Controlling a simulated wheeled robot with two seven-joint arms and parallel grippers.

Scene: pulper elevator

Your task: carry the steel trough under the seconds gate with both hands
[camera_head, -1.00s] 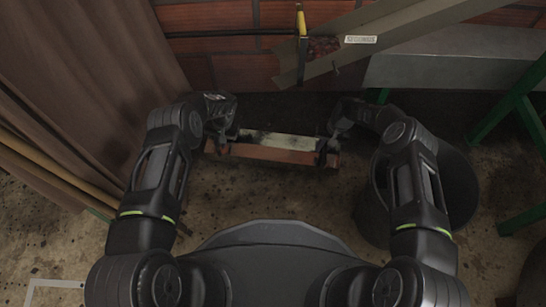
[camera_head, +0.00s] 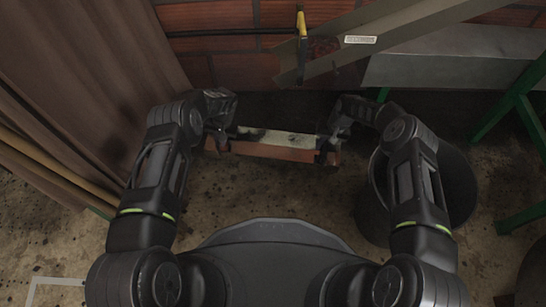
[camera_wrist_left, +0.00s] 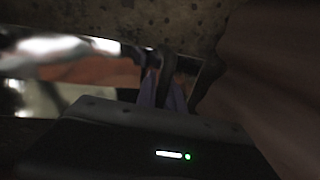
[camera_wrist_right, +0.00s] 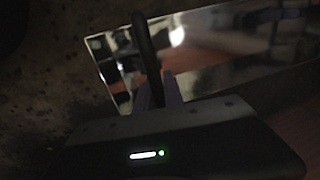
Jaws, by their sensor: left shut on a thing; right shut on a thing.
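The steel trough (camera_head: 275,151) is a long shiny box with reddish reflections on its near side, held crosswise in front of me in the head view. My left gripper (camera_head: 222,140) is shut on its left end. My right gripper (camera_head: 328,149) is shut on its right end. The trough wall also shows in the left wrist view (camera_wrist_left: 95,72) and in the right wrist view (camera_wrist_right: 215,62). The seconds gate (camera_head: 302,45), with a yellow handle, is on the sloping chute at the wall, beyond and above the trough. The trough's clearance from the floor is hard to judge.
The chute carries a small label (camera_head: 360,39). A dark round bin (camera_head: 455,190) stands right, by my right forearm. Green legs (camera_head: 510,110) stand farther right. A brown curtain (camera_head: 95,80) hangs left. Speckled floor (camera_head: 270,195) is bare between the trough and my base.

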